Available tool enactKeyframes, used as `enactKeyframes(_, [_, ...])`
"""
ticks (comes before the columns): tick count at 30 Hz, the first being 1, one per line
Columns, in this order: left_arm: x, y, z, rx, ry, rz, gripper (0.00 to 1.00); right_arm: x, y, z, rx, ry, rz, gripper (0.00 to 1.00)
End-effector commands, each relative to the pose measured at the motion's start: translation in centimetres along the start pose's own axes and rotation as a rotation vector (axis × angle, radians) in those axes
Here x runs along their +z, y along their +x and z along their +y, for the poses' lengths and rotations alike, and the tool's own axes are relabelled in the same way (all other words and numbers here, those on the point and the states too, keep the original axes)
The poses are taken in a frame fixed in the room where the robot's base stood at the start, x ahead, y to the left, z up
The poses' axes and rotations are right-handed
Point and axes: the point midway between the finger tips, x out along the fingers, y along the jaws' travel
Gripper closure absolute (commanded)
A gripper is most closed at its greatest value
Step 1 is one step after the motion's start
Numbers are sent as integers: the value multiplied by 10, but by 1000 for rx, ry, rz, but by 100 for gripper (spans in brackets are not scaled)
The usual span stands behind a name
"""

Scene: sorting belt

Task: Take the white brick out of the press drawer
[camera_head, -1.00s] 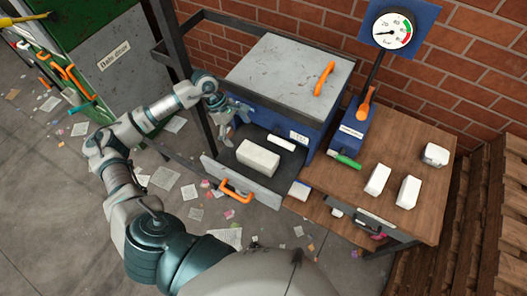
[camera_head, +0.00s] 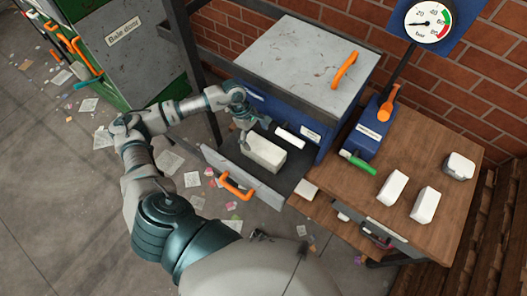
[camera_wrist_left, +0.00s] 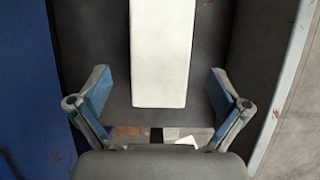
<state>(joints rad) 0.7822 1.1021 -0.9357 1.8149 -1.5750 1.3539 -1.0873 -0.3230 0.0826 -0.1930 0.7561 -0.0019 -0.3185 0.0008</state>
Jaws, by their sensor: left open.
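The white brick (camera_head: 264,151) lies in the open press drawer (camera_head: 241,172), which has an orange handle on its front. My left gripper (camera_head: 243,132) is at the brick's left end, above the drawer. In the left wrist view the gripper (camera_wrist_left: 155,100) is open. Its blue-padded fingers stand on either side of the near end of the white brick (camera_wrist_left: 163,55), with gaps on both sides. The brick's far end is cut off at the top of that view. My right gripper is not in view.
The blue press (camera_head: 310,132) with a grey lid (camera_head: 305,62) stands behind the drawer. A white roller-like bar (camera_head: 290,137) sits at the opening's right. A wooden table (camera_head: 420,160) at right holds several white blocks and a green-handled tool (camera_head: 358,162).

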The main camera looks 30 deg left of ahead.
Motion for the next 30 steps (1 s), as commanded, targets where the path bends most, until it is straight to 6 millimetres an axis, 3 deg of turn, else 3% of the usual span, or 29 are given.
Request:
enactKeyframes(3, [1,23,0,-2,-1,-2,0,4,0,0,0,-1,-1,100])
enactKeyframes(14, [6,52,-1,-1,1,0,0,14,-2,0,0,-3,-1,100])
enactKeyframes(17, [10,67,-2,-3,0,0,0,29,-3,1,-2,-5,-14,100])
enactKeyframes(21, [9,88,-2,-1,-1,0,0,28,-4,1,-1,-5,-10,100])
enactKeyframes(28, [8,92,-2,0,-1,-1,0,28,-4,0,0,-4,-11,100])
enactKeyframes(30, [8,92,-2,0,-1,-1,15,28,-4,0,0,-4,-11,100])
